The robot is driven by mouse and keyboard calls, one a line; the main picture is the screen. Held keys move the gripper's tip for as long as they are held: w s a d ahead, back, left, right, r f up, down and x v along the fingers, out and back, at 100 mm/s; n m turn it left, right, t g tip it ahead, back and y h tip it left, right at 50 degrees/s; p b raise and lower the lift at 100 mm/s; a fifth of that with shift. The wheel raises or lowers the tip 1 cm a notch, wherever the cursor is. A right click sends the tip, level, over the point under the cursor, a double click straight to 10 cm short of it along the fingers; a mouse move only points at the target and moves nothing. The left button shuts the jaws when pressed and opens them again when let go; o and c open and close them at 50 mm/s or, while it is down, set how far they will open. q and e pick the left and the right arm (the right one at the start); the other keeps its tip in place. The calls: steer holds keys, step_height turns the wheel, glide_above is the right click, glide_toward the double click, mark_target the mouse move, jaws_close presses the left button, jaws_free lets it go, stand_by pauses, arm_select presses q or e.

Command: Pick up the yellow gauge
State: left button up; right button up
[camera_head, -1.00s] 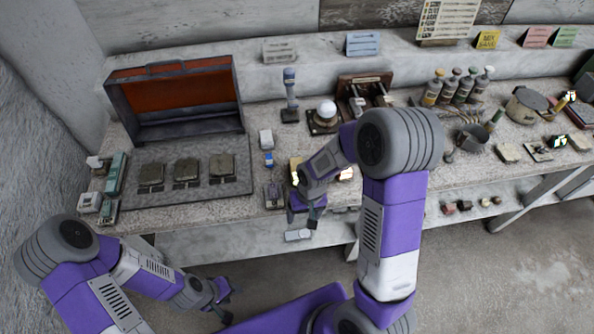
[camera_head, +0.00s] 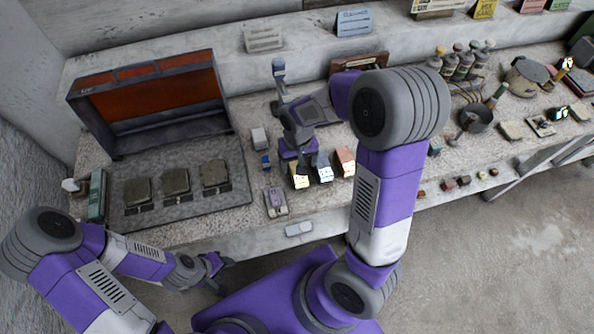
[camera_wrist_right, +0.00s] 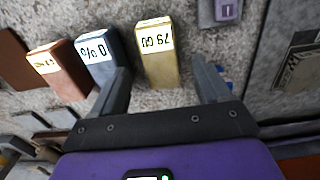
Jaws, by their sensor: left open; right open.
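The yellow gauge (camera_head: 299,178) is a small upright block with a white label, near the front of the bench, at the left of a row of 3. It also shows in the right wrist view (camera_wrist_right: 158,55), between the spread fingers and apart from both. My right gripper (camera_wrist_right: 163,74) is open and empty, with one finger on each side of the yellow block's line. In the head view my right gripper (camera_head: 294,150) is just behind the gauge, partly hidden by its own wrist. My left gripper (camera_head: 220,270) is open and empty, low in front of the bench.
A grey-blue block (camera_wrist_right: 95,55) and a copper-pink block (camera_wrist_right: 58,68) stand beside the yellow one; the grey-blue is close to one finger. A small purple-grey device (camera_head: 276,202) lies left of them. An open red-lined case (camera_head: 150,95) stands further left.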

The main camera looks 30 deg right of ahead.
steer(key=shift+f+b, duration=0.55)
steer(key=shift+f, duration=1.8)
steer(key=shift+f, duration=0.25)
steer(key=c, duration=1.3)
steer(key=shift+r, duration=0.35)
step_height(320, 180, up, 10)
steer(key=p, duration=0.2)
steer(key=shift+p, duration=0.3)
steer(key=o, duration=0.8)
steer(key=shift+f, duration=0.1)
steer(key=shift+c, duration=0.2)
steer(key=c, duration=0.4)
